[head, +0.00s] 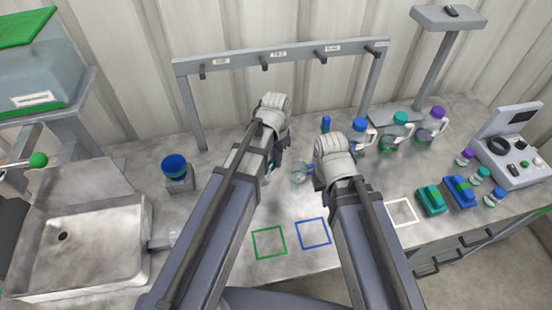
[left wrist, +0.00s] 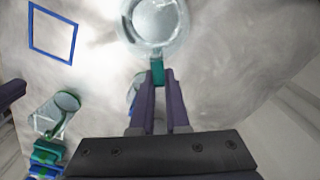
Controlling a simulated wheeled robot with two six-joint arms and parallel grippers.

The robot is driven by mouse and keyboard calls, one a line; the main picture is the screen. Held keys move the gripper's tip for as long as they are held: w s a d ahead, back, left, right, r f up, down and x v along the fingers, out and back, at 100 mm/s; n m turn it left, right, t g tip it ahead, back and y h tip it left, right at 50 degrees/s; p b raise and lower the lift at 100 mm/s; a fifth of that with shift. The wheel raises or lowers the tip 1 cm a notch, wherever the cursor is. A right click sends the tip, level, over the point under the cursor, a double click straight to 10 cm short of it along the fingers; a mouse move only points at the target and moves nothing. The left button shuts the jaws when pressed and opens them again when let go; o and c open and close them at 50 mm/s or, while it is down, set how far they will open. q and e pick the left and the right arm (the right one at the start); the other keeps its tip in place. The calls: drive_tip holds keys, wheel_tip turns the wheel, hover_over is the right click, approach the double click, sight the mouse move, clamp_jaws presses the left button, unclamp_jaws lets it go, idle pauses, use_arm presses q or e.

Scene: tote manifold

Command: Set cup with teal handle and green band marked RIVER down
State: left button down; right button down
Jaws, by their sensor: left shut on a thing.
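In the left wrist view, a clear round cup (left wrist: 155,22) shows at the top, with a teal handle (left wrist: 158,72) pointing down. My left gripper (left wrist: 159,90) is shut on that handle. A green band or the RIVER marking cannot be made out. In the head view my left gripper (head: 274,166) is over the middle of the counter, and its arm mostly hides the held cup. I cannot tell whether the cup touches the counter.
A green square outline (head: 269,242) and a blue one (head: 313,233) are empty at the front; a white one (head: 402,212) lies right. Lidded jugs (head: 397,130) stand behind right. A hook rail (head: 280,58) spans the back. A sink (head: 80,245) is left.

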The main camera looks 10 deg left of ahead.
use_arm(q)
drive_tip(key=shift+r+p, duration=0.45)
drive_tip(key=shift+r, duration=0.25)
use_arm(e)
drive_tip(key=shift+r, duration=0.7)
use_arm(q)
drive_tip(key=shift+s, duration=0.1)
use_arm(e)
drive_tip(key=shift+s, duration=0.1)
